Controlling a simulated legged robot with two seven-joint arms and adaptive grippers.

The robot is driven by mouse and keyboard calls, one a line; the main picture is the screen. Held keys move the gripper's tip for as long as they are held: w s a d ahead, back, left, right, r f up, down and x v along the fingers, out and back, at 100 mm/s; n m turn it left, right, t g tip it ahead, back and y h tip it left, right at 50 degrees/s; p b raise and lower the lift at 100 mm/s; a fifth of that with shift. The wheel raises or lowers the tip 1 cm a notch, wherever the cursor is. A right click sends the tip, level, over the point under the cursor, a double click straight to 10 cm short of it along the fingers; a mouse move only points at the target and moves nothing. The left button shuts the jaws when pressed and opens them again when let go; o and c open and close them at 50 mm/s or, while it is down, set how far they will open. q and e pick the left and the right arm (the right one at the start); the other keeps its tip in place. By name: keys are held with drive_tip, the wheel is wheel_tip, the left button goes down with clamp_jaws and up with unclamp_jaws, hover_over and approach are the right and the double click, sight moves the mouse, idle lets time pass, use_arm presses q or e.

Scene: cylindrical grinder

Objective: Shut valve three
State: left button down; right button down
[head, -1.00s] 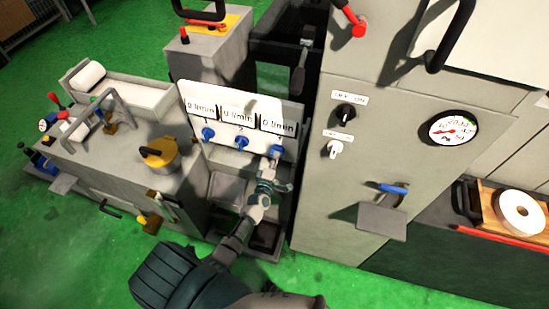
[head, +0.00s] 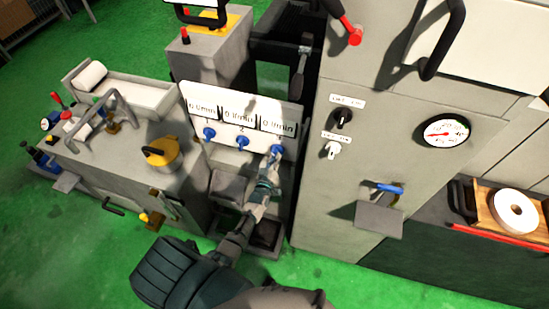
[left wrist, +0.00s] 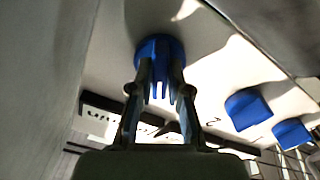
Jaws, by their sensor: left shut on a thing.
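Valve three is the rightmost blue knob (head: 277,150) on the white panel (head: 205,95). My left gripper (head: 274,159) reaches up to it from below, and its fingers cover part of the knob. In the left wrist view the blue knob (left wrist: 158,47) sits between the fingertips of my left gripper (left wrist: 159,82), which are shut on it. Valve two (head: 242,142) and valve one (head: 209,134) are blue knobs to its left, untouched. My right gripper is not in view.
Three flow displays, such as the middle one (head: 239,116), sit above the knobs. A grey cabinet (head: 310,215) stands close to the right of my left arm, with a gauge (head: 446,132) and a blue-handled lever (head: 390,188). A yellow-topped pot (head: 161,152) stands at left.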

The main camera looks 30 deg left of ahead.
use_arm(q)
drive_tip(key=shift+s+f+m+p, duration=0.15)
drive_tip(key=shift+f+m, duration=0.1)
drive_tip(key=shift+m, duration=1.1)
drive_tip(key=shift+s+f+m+p, duration=0.1)
drive_tip(key=shift+f+m+p, duration=0.1)
drive_tip(key=shift+m, duration=1.15)
drive_tip(key=c, duration=1.1)
unclamp_jaws()
drive_tip(key=shift+w, duration=0.1)
drive_tip(key=shift+w+a, duration=0.1)
drive_tip(key=shift+w, duration=0.05)
drive_tip(key=shift+r, duration=0.1)
drive_tip(key=v, duration=1.2)
